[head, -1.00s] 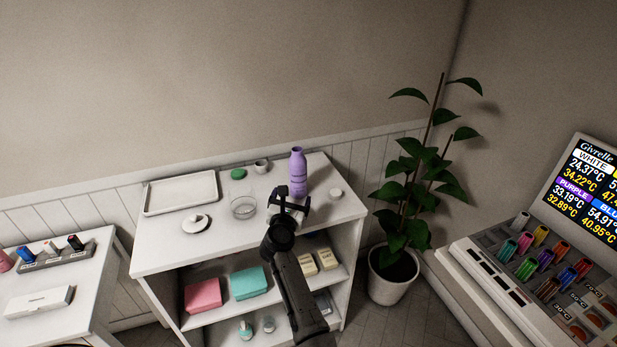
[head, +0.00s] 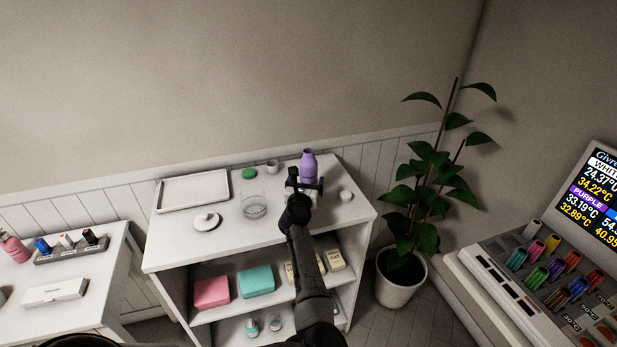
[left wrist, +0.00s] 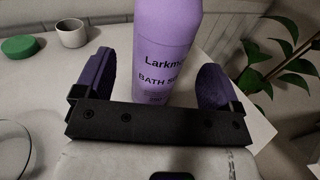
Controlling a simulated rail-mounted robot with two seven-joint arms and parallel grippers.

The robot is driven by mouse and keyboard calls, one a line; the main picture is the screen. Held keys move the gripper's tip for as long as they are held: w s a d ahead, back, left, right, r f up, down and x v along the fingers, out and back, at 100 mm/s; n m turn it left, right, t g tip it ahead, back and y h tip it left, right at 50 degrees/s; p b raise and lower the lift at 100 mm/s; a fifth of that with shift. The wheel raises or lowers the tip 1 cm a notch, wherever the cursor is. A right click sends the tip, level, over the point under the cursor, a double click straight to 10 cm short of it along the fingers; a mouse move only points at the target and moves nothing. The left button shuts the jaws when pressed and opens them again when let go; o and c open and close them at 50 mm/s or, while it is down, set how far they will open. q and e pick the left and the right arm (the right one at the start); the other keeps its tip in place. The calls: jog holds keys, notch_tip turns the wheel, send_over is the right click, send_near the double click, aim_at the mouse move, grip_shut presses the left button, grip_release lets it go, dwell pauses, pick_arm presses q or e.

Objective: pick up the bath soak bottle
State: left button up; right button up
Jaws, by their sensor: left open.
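The bath soak bottle (head: 309,163) is purple and stands upright at the back right of the white shelf top. In the left wrist view the bottle (left wrist: 165,45) shows the words "Larkm" and "BATH SO", with its top cut off by the frame. My left gripper (head: 306,183) is in front of the bottle in the head view and hides its lower part. In the left wrist view my left gripper (left wrist: 158,82) is open, with one finger on each side of the bottle and gaps visible. My right gripper is not in view.
A glass dish (head: 254,207), a grey cup (head: 273,166), a green item (head: 249,174) and a white tray (head: 193,190) are to the left. A potted plant (head: 403,280) stands beside the shelf.

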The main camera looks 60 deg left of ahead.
aim_at(309, 173)
pick_arm(q)
jog(key=shift+p+x, duration=0.5)
jog(key=shift+x, duration=2.1)
jog(key=shift+c, duration=0.2)
jog(key=c, duration=1.1)
